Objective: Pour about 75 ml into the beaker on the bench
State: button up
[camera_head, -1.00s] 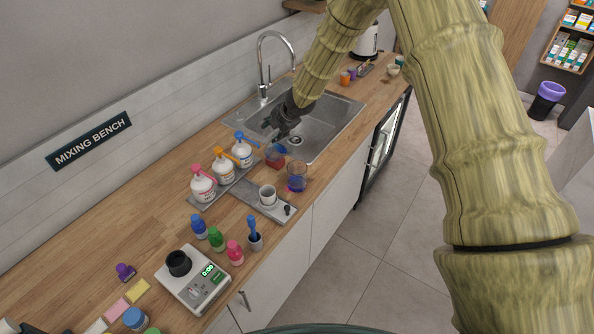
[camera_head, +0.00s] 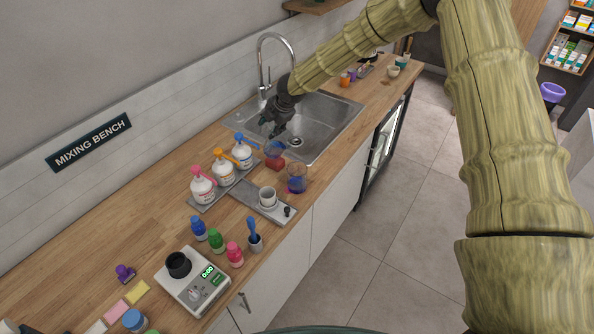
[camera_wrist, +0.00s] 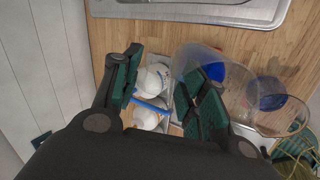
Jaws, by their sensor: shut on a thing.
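My gripper (camera_head: 270,128) is above the counter by the sink edge. In the wrist view its two dark green fingers (camera_wrist: 164,98) are a little apart, shut on a clear vessel (camera_wrist: 236,78) that shows beside and behind the right finger. Blue liquid shows in this vessel; in the head view it (camera_head: 275,149) is just below the gripper, above a red block. How the fingers grip it is partly hidden. A clear beaker (camera_head: 297,172) with blue-purple contents stands upright on the bench in front of it; it also shows in the wrist view (camera_wrist: 268,104), right of the held vessel.
Pump bottles (camera_head: 223,173) stand on a tray left of the gripper. A white cup (camera_head: 267,195) sits on a grey plate. A scale (camera_head: 193,281) with a black cup and small coloured bottles (camera_head: 216,239) are nearer. The sink (camera_head: 318,120) is behind.

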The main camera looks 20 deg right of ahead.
jog(key=shift+w+a+r+g+b, duration=0.15)
jog(key=shift+r+b, duration=0.15)
jog(key=shift+r, duration=0.3)
jog(key=shift+w+a+r+g+b, duration=0.15)
jog(key=shift+r+b, duration=0.1)
jog(key=shift+r, duration=0.3)
jog(key=shift+w+r+p, duration=0.3)
jog(key=shift+r+p, duration=0.05)
jog(key=shift+r, duration=0.45)
jog(key=shift+w+a+g+h, duration=0.3)
jog(key=shift+w+g+h, duration=0.1)
jog(key=shift+g, duration=0.1)
jog(key=shift+w+a+f+g+h, duration=0.15)
jog(key=shift+w+a+f+g, duration=0.2)
jog(key=shift+f, duration=0.15)
jog(key=shift+w+a+f+g+h, duration=0.15)
jog(key=shift+w+a+f+g, duration=0.05)
jog(key=shift+w+f+g, duration=0.2)
jog(key=f, duration=0.2)
jog(key=w+f+g+b, duration=0.1)
jog(key=shift+a+f+h, duration=0.3)
jog(key=shift+a, duration=0.1)
jog(key=shift+w+a+f+g+b, duration=0.15)
jog(key=shift+w+f+g+b, duration=0.15)
jog(key=shift+f, duration=0.3)
